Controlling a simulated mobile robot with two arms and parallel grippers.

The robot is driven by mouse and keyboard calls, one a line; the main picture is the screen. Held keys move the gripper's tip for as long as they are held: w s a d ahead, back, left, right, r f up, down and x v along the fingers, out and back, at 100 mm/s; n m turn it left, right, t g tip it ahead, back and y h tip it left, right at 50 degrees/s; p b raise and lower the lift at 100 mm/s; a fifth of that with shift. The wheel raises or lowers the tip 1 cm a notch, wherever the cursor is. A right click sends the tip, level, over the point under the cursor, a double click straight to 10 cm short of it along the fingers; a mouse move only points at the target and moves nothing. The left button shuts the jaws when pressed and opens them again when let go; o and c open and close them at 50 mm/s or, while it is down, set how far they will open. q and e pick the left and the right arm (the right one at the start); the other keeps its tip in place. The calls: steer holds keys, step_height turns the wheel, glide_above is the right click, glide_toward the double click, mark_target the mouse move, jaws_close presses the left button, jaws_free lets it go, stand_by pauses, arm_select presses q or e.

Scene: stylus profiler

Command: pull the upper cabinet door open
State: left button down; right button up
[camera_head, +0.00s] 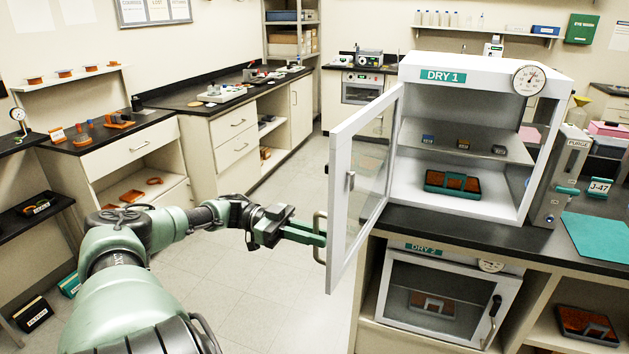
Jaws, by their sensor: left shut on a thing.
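The upper cabinet (463,197), labelled DRY 1, stands on the dark bench at the right. Its white-framed glass door (336,206) stands wide open, swung out to the left on the cabinet's left side. My left gripper (318,238) is at the door's free edge, shut on the pale bar handle (318,248). The exact contact of the fingers is small in view. Inside the cabinet are a shelf (470,143) with small items and a green-edged tray (431,187) with brown contents. My right gripper is not in view.
The lower cabinet (445,300), labelled DRY 2, is under the bench with its door shut. A purge unit (556,180) and a teal mat (597,236) are right of the upper cabinet. Drawer benches (236,133) line the left wall. The tiled floor (290,290) between is clear.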

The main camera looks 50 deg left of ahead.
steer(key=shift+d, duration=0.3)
arm_select(q)
steer(key=c, duration=1.5)
jaws_free()
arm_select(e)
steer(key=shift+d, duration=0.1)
arm_select(q)
steer(key=shift+o, duration=0.2)
steer(key=b+v, duration=0.3)
steer(key=v, duration=0.4)
steer(key=shift+s+a, duration=0.15)
steer(key=shift+a, duration=0.2)
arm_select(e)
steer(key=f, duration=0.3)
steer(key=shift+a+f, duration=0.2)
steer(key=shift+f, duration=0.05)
arm_select(q)
steer(key=shift+f, duration=0.15)
